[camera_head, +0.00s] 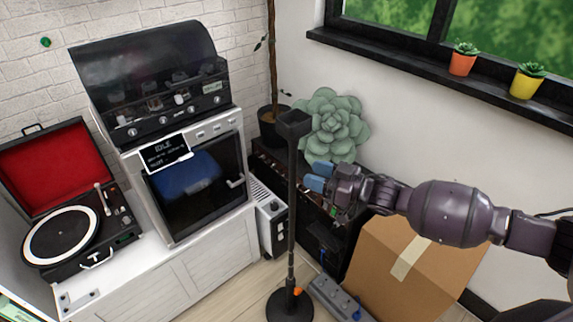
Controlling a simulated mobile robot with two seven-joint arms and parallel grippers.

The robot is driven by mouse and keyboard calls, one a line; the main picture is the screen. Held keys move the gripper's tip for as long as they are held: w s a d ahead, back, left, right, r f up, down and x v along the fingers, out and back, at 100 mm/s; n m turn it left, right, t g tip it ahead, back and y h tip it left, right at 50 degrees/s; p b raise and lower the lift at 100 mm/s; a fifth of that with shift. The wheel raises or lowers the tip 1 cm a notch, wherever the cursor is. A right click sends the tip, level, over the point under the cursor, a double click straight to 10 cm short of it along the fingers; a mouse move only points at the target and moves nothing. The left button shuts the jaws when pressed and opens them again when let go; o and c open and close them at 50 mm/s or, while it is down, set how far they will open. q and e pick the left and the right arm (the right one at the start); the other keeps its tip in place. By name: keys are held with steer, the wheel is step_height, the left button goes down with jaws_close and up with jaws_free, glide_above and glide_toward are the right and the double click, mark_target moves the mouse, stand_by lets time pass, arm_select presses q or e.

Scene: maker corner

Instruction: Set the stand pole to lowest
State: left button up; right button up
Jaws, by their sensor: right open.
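The black stand pole (292,200) stands upright in the middle of the view, with a dark block-shaped head at its top and a round black base on the floor. A small orange part (297,291) shows low on the pole, just above the base. My left gripper is not in view.
A cardboard box (396,268) stands under my right arm, beside a grey power strip (338,298) on the floor. A dark low shelf (268,160) with a large succulent (331,126) is behind the pole. A white cabinet (190,272) with a record player (75,235) and a machine (190,180) stands left.

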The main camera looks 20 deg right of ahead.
steer(key=x, duration=0.8)
jaws_close()
